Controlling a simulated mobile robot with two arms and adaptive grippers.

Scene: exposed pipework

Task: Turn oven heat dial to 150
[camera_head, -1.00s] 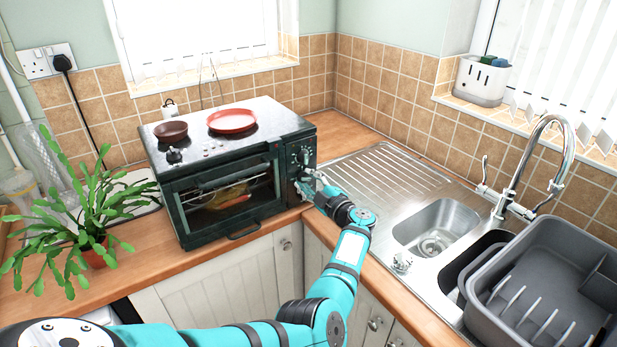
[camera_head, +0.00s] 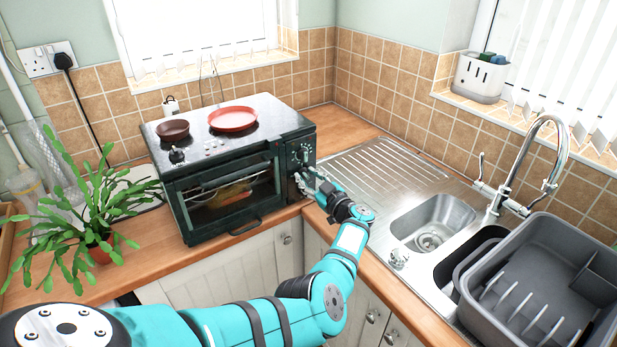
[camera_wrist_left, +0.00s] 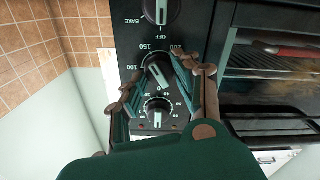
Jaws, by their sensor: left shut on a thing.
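The black toaster oven (camera_head: 222,185) stands on the wooden counter, its control panel on its right end. In the left wrist view the heat dial (camera_wrist_left: 158,72) is the middle of three knobs, with 100, 150 and 200 printed around it. Its grip bar is tilted, top toward upper left; its exact setting is hard to read. My left gripper (camera_wrist_left: 157,66) has one finger on each side of this dial and is shut on it. In the head view my left gripper (camera_head: 315,184) is at the panel, hiding its lower part. My right gripper is not in view.
A BAKE/OFF knob (camera_wrist_left: 160,10) sits above the heat dial and another knob (camera_wrist_left: 158,112) below it, close to my fingers. A brown pan (camera_head: 173,130) and red plate (camera_head: 232,119) sit on the oven. The sink (camera_head: 437,222) and grey dish rack (camera_head: 550,283) are at right.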

